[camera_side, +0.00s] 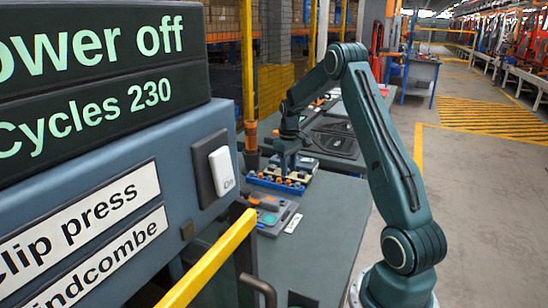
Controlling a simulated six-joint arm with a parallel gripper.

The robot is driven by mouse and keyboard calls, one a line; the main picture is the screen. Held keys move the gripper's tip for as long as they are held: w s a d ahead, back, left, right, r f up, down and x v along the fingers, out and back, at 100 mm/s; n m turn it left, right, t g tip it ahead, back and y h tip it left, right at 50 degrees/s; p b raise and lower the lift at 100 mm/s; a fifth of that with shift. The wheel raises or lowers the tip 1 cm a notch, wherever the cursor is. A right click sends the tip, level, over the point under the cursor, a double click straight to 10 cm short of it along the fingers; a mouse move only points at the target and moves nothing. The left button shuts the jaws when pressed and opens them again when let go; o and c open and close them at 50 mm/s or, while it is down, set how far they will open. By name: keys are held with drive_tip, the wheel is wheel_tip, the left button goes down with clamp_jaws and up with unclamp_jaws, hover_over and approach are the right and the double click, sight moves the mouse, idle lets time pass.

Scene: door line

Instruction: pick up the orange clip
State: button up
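A blue tray (259,184) stands on the grey-green bench, with several small orange pieces (277,180) in it. They look like clips, but they are too small to tell apart, and which one is the orange clip is unclear. Another orange piece (268,201) lies on a grey fixture (277,219) in front of the tray. My gripper (284,173) points down over the blue tray, close to the orange pieces. Its fingertips are small and dark, so their gap and any contact are hidden from me.
A clip press cabinet (110,190) fills the left, its display reading "Power off" and "Cycles 230". A yellow rail (212,262) crosses in front. A tall orange-topped cylinder (251,142) stands left of the tray. The bench's near part (312,255) is mostly clear.

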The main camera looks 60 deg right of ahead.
sight(288, 181)
drive_tip(key=shift+f, duration=2.05)
clamp_jaws()
